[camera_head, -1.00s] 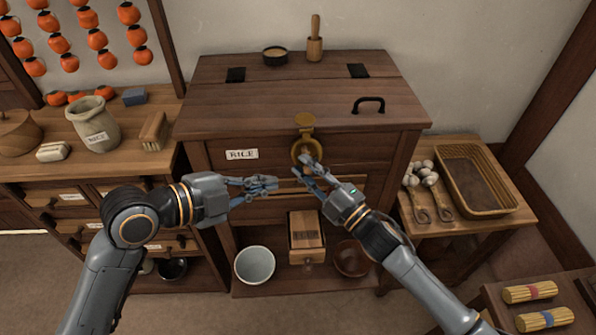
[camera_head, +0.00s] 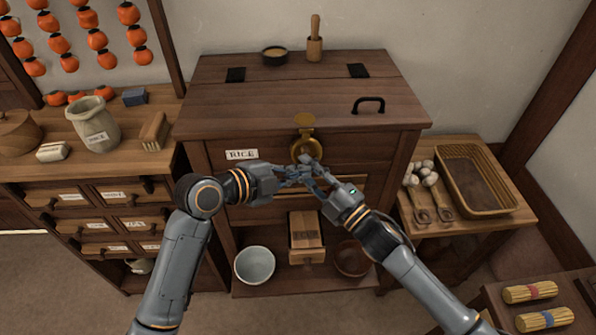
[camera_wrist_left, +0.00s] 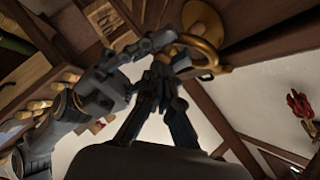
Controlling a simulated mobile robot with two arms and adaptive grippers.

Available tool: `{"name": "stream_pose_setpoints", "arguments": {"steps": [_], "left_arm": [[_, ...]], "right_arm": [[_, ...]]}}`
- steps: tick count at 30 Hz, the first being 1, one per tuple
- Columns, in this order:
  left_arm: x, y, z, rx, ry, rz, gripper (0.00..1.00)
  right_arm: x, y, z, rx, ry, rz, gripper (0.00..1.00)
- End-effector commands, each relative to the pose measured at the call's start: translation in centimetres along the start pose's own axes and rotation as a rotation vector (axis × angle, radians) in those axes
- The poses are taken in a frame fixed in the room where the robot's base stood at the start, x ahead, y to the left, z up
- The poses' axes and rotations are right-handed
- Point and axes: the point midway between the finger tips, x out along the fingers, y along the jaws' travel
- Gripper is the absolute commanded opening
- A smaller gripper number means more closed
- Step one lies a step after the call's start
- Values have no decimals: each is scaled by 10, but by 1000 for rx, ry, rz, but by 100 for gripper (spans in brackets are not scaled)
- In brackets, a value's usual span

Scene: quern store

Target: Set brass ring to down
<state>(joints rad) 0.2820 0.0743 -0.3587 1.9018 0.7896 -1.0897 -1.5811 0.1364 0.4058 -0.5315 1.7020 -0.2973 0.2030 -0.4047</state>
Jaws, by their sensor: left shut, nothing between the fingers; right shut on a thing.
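My left gripper (camera_head: 303,172) is shut and empty, close beside the right fingers and just below the ring. In the left wrist view its fingers (camera_wrist_left: 165,72) overlap the right gripper, so I cannot tell if they touch.
The chest lid (camera_head: 290,95) is closed, with a black handle (camera_head: 369,104). Below stand a white bowl (camera_head: 255,265), a wooden box (camera_head: 306,229) and a brown bowl (camera_head: 351,259). A side table with a basket (camera_head: 474,180) is at right, a drawer cabinet (camera_head: 108,205) at left.

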Motion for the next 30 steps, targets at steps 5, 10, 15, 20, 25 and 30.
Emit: {"name": "stream_pose_setpoints", "arguments": {"steps": [5, 10, 15, 20, 25, 30], "left_arm": [[1, 0, 1, 1, 0, 1, 0], [7, 2, 10, 2, -4, 3, 0], [9, 2, 12, -2, -6, 0, 0], [9, 2, 13, -2, -8, 0, 0], [9, 3, 12, -2, -6, 2, 0], [9, 3, 11, -2, -2, 1, 0]], "right_arm": [[0, 3, 0, -5, 2, 5, 0], [0, 4, -1, -5, 4, 6, 0], [1, 4, -3, -4, 9, 9, 0], [1, 4, -3, -4, 10, 8, 30], [1, 3, -3, -3, 8, 6, 41], [0, 2, -1, -2, 4, 3, 41]]}}
